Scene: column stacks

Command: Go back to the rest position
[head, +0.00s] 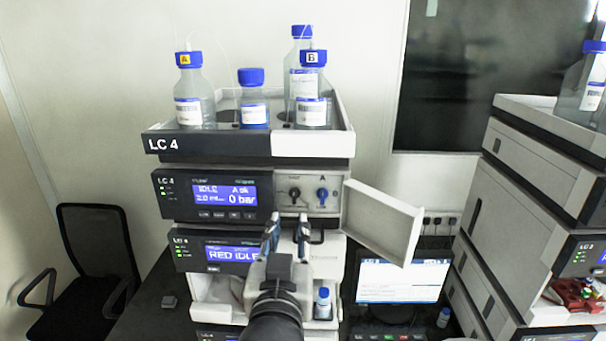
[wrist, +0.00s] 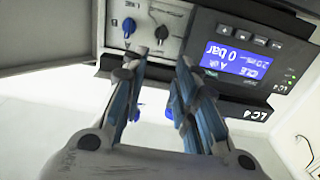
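My gripper (head: 288,226) is raised in front of the LC 4 stack, just below the pump module's knob panel (head: 308,193). Its two fingers are spread apart with nothing between them. In the wrist view, which is upside down, my gripper (wrist: 162,60) shows both fingers apart, pointing at the pump module. A blue knob (wrist: 129,27) and a dark knob (wrist: 161,33) sit on that panel, apart from the fingertips. The pump display (head: 224,193) reads 0 bar. The small panel door (head: 382,222) stands open to the right.
Several blue-capped bottles stand in the top tray (head: 250,144). A small bottle (head: 323,304) stands low in the stack, right of my arm. A monitor (head: 402,282) is at the right, beside a second stack (head: 530,190). A black chair (head: 92,250) is at the left.

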